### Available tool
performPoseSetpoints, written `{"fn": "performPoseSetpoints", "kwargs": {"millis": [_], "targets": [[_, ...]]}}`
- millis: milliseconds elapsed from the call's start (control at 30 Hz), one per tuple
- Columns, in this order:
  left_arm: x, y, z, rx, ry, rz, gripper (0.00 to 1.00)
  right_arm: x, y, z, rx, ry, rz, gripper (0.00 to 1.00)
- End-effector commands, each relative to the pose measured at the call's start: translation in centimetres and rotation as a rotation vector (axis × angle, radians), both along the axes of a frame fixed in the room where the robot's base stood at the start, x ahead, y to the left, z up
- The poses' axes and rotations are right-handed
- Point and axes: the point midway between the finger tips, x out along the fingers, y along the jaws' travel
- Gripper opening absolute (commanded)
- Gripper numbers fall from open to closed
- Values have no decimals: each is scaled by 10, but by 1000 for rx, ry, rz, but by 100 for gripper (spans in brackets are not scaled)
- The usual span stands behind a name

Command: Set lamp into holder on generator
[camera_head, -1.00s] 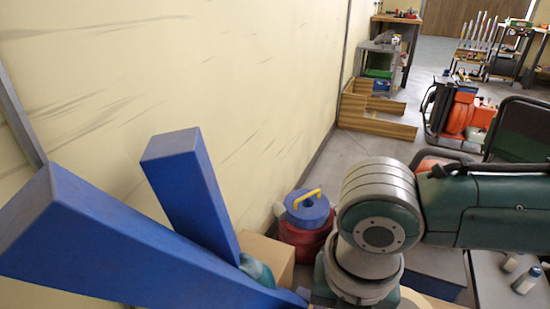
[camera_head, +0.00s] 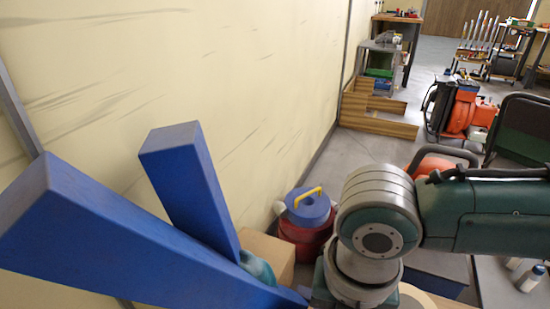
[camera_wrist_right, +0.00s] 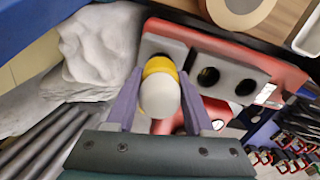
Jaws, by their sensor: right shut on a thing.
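My right gripper (camera_wrist_right: 160,86), with purple fingers in the right wrist view, is shut on the lamp. The lamp (camera_wrist_right: 158,96) has a pale rounded bulb and a yellow collar. My left gripper is not in view.
Big blue beams (camera_head: 115,225) block the left of the head view beside the cream wall (camera_head: 190,60). A red bucket with a blue lid (camera_head: 307,210) stands near my arm. A pale crumpled sack (camera_wrist_right: 95,50) lies left of the lamp. Bare floor (camera_head: 375,155) shows behind.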

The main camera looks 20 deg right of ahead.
Motion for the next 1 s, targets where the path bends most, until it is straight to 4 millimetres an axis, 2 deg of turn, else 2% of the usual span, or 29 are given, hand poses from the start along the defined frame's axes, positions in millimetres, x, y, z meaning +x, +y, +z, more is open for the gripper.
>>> {"fn": "performPoseSetpoints", "kwargs": {"millis": [1000], "targets": [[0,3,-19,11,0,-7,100,0,0,-26,0,0,1,0]]}}
